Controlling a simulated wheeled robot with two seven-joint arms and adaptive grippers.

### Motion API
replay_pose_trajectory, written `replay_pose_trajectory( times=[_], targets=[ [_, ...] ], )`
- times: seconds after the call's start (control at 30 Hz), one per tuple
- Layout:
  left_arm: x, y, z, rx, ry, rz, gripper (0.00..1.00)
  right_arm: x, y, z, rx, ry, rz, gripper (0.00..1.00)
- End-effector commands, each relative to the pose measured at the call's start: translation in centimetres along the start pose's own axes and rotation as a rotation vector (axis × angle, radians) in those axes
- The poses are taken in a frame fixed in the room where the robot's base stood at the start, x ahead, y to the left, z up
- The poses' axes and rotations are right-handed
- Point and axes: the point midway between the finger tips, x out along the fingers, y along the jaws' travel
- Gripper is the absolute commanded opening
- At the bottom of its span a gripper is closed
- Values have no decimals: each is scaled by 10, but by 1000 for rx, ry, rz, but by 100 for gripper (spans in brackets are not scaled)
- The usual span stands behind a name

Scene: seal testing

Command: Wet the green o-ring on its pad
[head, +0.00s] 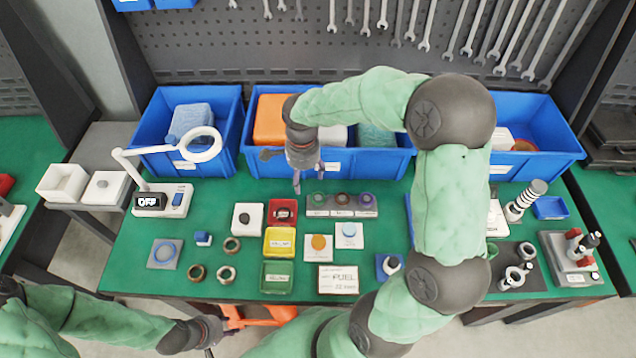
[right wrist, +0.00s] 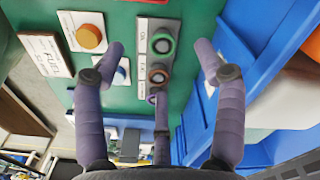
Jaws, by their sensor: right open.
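The green o-ring (head: 318,199) lies at the left end of a grey labelled strip (head: 330,212), beside a brown ring (head: 342,199) and a purple ring (head: 364,200). In the right wrist view the green o-ring (right wrist: 162,43) shows between and beyond my fingers. My right gripper (head: 308,182) is open and empty, pointing down just left of the o-ring and apart from it. A white plate with an orange round pad (head: 319,242) and one with a blue round pad (head: 348,230) lie in front. My left gripper (head: 212,333) is at the table's front edge; its fingers are unclear.
Blue bins (head: 258,164) line the back. A "FUEL" card (head: 338,280) lies in front of the pads. Red, yellow and green trays (head: 278,276) stand left of them. A ring-lamp magnifier (head: 200,145) stands at left. My right arm hides part of the table's right half.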

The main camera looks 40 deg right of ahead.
Motion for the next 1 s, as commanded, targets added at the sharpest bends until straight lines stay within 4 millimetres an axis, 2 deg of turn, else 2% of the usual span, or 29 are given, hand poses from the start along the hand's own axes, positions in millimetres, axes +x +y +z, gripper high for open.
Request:
replay_pose_trajectory(
  times=[0.03,0.1,0.2,0.37,0.7,1.0],
  targets=[
    [11,-4,0,0,0,0,40,4,5,-14,90,1,-2,71],
    [15,-5,0,0,0,0,40,1,11,-26,190,1,-2,71],
    [17,-6,-1,0,0,0,40,0,16,-34,264,0,1,71],
    [20,-7,-1,0,1,0,40,11,16,-35,277,0,2,71],
    [36,-13,-2,0,0,0,40,67,17,-34,274,0,4,71],
    [45,-16,-2,0,0,0,40,99,16,-35,272,0,1,71]
  ],
)
